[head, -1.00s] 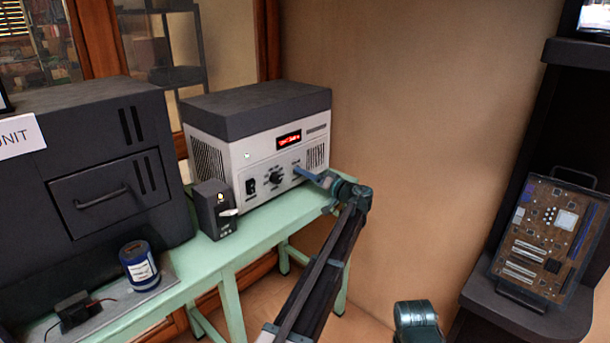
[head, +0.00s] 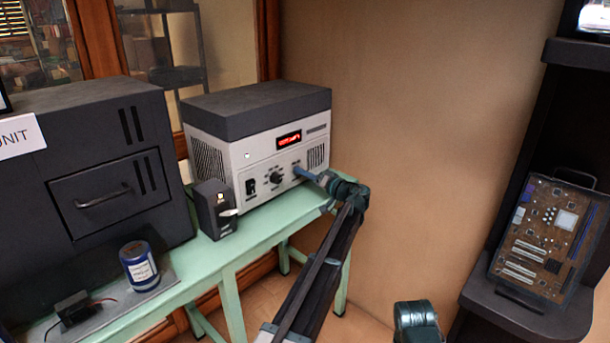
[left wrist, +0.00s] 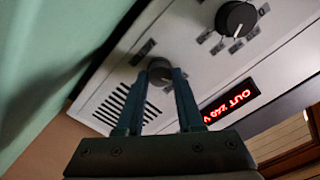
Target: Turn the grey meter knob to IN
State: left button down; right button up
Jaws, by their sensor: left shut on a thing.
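The meter is a light grey box (head: 230,160) with a dark top, standing at the back end of the green bench. Its red display (head: 289,138) also shows in the left wrist view (left wrist: 229,103), rotated, and seems to include OUT. The grey meter knob (left wrist: 158,66) is round and sits between my left fingertips in the left wrist view. My left gripper (head: 299,171) is shut on it; its fingers hide the knob in the head view. Which way the knob points is hidden. A larger black knob (left wrist: 237,18) with a white mark is beside it, apart from the gripper.
A small black box (head: 214,209) stands in front of the meter. A dark cabinet (head: 110,195) and a blue can (head: 139,265) are at left. The beige wall is close behind my left wrist. A circuit board (head: 548,235) leans on a dark shelf at right.

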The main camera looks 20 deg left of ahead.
pick_arm(q)
jog(key=m, duration=0.4)
jog(key=shift+m, duration=2.1)
jog(key=c, duration=0.5)
grip_release()
jog(key=shift+c, duration=0.2)
jog(key=v, duration=1.3)
jog(key=shift+d, duration=0.4)
